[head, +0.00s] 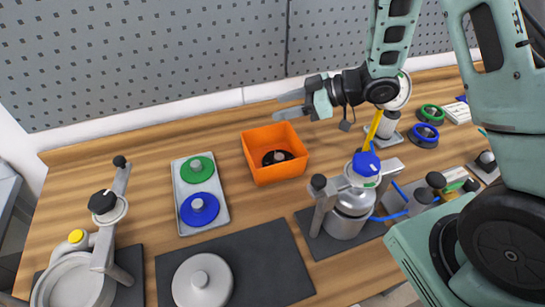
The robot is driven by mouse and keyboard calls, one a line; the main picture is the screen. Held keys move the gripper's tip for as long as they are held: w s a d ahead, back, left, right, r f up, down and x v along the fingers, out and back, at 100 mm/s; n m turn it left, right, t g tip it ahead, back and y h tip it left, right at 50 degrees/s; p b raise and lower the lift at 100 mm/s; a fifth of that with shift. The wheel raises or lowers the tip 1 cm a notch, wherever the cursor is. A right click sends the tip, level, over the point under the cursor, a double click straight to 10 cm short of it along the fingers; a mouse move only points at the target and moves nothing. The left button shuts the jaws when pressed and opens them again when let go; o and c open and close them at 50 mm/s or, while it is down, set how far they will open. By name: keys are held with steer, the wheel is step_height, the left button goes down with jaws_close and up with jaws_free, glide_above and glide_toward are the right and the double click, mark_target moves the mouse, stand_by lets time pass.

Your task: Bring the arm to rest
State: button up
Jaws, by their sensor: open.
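My gripper (283,107) is in the upper middle of the head view. Its two grey fingers point left and are spread apart, with nothing between them. It is above and behind an orange bin (255,171), apart from it. My teal arm comes in from the right and bends down to the gripper. A black disc with a grey knob (277,158) lies inside the bin.
A grey tray (183,228) holds a green and a blue knobbed disc. A dark mat (255,268) bears a grey lid (202,280). A metal drum (345,222) with a blue-topped clamp stands right of centre. Another vessel (75,280) stands front left. Bare wood shows at back left.

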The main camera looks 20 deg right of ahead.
steer(key=shift+r, duration=0.35)
